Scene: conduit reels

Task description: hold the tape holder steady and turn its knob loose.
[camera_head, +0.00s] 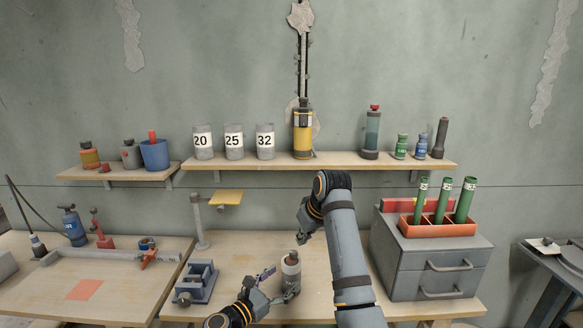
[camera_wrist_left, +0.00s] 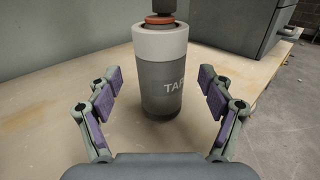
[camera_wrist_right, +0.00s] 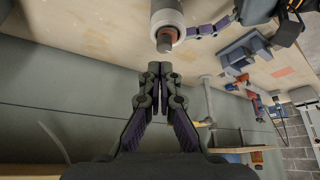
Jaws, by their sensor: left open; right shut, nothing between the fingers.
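The tape holder (camera_head: 290,277) is an upright grey can with a white upper band, standing on the bench. Its lettering shows partly in the left wrist view (camera_wrist_left: 162,85). A dark knob (camera_wrist_left: 160,6) over an orange-brown ring sits on its top; the knob also shows in the right wrist view (camera_wrist_right: 166,42). My left gripper (camera_head: 275,285) is open beside the holder. Its fingers (camera_wrist_left: 160,95) are spread to either side, and I see no contact. My right gripper (camera_head: 300,239) is shut and empty above the holder, its fingertips (camera_wrist_right: 160,70) just short of the knob.
A blue-grey vise-like fixture (camera_head: 196,283) stands left of the holder. A grey drawer cabinet (camera_head: 432,265) with an orange tray (camera_head: 437,229) of green tubes stands to the right. A shelf (camera_head: 330,163) with canisters runs above the bench. Bare bench lies around the holder.

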